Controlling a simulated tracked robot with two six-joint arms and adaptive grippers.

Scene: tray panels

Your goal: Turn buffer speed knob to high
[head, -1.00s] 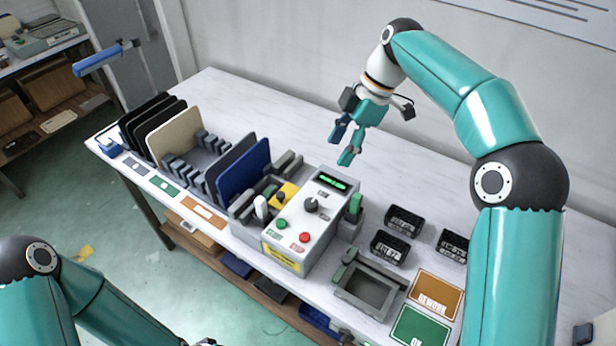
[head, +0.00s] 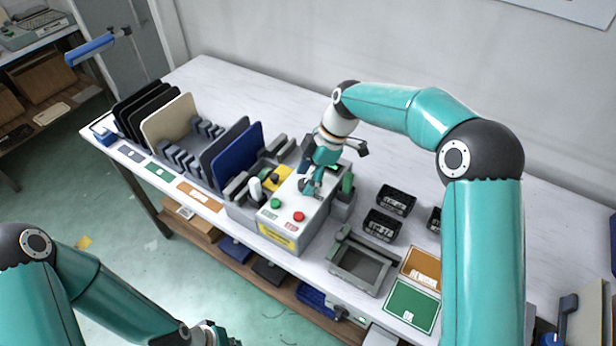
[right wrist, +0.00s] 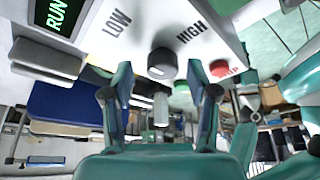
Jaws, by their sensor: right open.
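The speed knob (right wrist: 162,65), dark with a grey end, sits on the white face of the control box (head: 292,224). In the right wrist view it lies between the printed words LOW and HIGH; which way it points is unclear. My right gripper (head: 312,190) is over the box top and largely hides the knob in the head view. In the right wrist view my right gripper (right wrist: 160,100) is open, its two fingers apart on either side below the knob, with nothing between them. My left gripper (head: 210,336) is partly cut off at the bottom edge.
A red button (head: 299,216) and a green button (head: 276,203) are near the knob. A green display (right wrist: 52,12) reads RUN, partly cut off. A blue panel (head: 240,155) stands left of the box. Black bins (head: 382,226) and a grey frame (head: 341,276) lie right.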

